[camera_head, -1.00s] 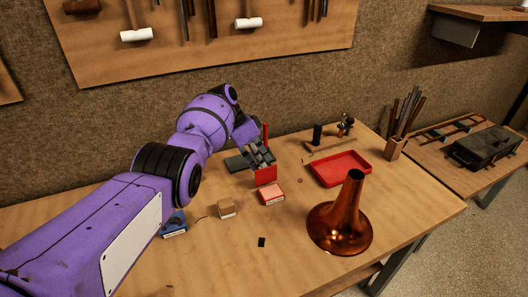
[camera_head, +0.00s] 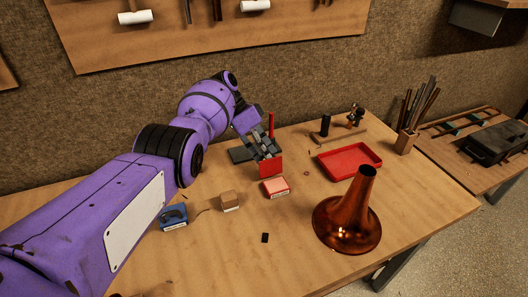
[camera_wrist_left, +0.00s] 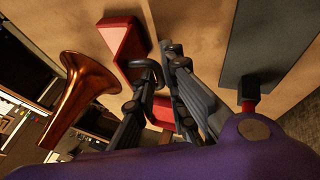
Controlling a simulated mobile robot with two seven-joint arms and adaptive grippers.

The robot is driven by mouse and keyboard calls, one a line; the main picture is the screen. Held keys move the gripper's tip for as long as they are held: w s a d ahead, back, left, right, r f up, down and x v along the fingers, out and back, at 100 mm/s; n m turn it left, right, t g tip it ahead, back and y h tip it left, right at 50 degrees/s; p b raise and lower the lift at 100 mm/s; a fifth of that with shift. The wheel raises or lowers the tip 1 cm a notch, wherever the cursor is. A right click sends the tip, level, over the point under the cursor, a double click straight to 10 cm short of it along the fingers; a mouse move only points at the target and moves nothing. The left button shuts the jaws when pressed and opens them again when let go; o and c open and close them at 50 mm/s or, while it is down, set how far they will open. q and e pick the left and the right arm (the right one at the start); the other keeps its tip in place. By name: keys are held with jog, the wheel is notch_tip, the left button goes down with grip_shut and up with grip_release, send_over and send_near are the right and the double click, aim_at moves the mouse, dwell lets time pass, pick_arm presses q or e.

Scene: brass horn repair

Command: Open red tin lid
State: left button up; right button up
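The red tin (camera_head: 276,188) sits on the bench, with a pale red top face and a white label on its front. A flat red panel, seemingly its lid (camera_head: 270,167), stands upright at its back edge. My left gripper (camera_head: 266,148) is just behind the panel, which hides part of it. In the left wrist view the tin (camera_wrist_left: 122,38) lies beyond the fingertips. There my left gripper (camera_wrist_left: 160,60) has its fingers a little apart, with nothing visible clamped between the tips. Contact with the lid cannot be told. My right gripper is not in view.
A copper horn bell (camera_head: 348,217) stands front right. A red tray (camera_head: 349,160) lies behind it. A cardboard-coloured box (camera_head: 229,201) and a blue tin (camera_head: 174,217) are left of the red tin. A dark mat (camera_head: 241,155) lies beside the gripper. The front bench is mostly clear.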

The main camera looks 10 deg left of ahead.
pick_arm(q)
jog(key=v, duration=1.2)
jog(key=shift+d, duration=0.1)
